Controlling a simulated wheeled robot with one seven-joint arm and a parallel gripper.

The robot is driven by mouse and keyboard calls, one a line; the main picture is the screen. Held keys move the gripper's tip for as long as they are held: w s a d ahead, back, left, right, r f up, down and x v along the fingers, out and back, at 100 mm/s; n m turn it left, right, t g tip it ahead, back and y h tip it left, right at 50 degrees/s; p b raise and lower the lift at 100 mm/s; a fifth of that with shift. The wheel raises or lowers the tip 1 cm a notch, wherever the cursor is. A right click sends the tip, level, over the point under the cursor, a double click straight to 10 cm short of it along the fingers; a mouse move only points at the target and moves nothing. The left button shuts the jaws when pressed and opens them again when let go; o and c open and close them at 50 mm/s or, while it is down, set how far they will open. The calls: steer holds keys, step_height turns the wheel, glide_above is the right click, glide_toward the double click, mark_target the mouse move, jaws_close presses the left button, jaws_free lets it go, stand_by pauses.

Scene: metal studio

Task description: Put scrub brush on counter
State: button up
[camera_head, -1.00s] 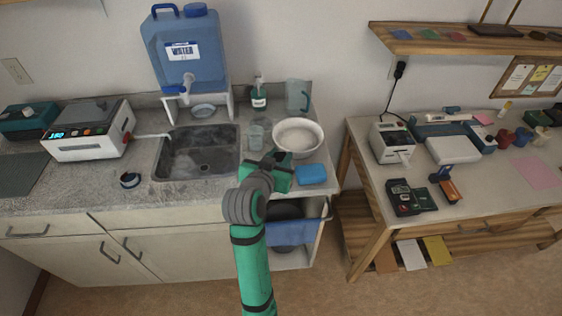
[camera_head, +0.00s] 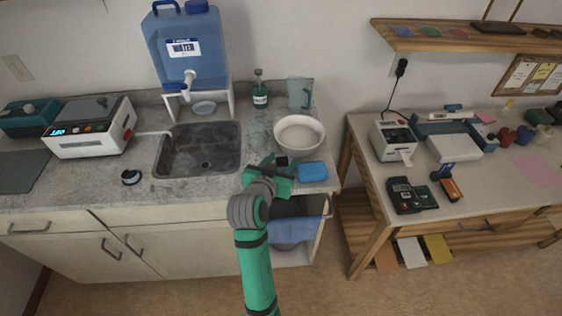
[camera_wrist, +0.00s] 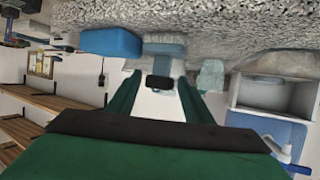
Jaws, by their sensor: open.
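My gripper (camera_head: 281,168) is open above the front right of the counter (camera_head: 95,190), in front of the white bowl (camera_head: 298,134) and left of the blue sponge-like block (camera_head: 312,171). In the wrist view its two green fingers (camera_wrist: 160,82) stand apart. No scrub brush can be made out for certain. A small round dark object (camera_head: 131,177) lies on the counter left of the sink; I cannot tell whether it is the brush.
The sink (camera_head: 200,150) lies left of my gripper. A clear cup, a green bottle (camera_head: 260,95) and a pitcher (camera_head: 299,92) stand behind. The water jug (camera_head: 185,48) is on a stand. A wooden workbench (camera_head: 470,195) stands to the right across a gap. The counter's front left is mostly clear.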

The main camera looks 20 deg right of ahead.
steer(key=shift+r, duration=0.15)
steer(key=v, duration=1.2)
steer(key=s+a+f+n+t+y, duration=0.25)
steer(key=s+a+f+n, duration=0.2)
steer(key=f, duration=0.35)
steer(key=s+a+f+n+t+y, duration=0.1)
steer(key=s+a+f+n+y, duration=0.25)
steer(key=s+f, duration=0.35)
steer(key=s+a+y, duration=0.1)
steer(key=s+a, duration=0.2)
steer(key=s, duration=0.7)
steer(key=s+a+t+y, duration=0.1)
steer(key=s+a, duration=0.2)
steer(key=s, duration=0.8)
steer(key=shift+a+y, duration=0.15)
steer(key=shift+y, duration=0.25)
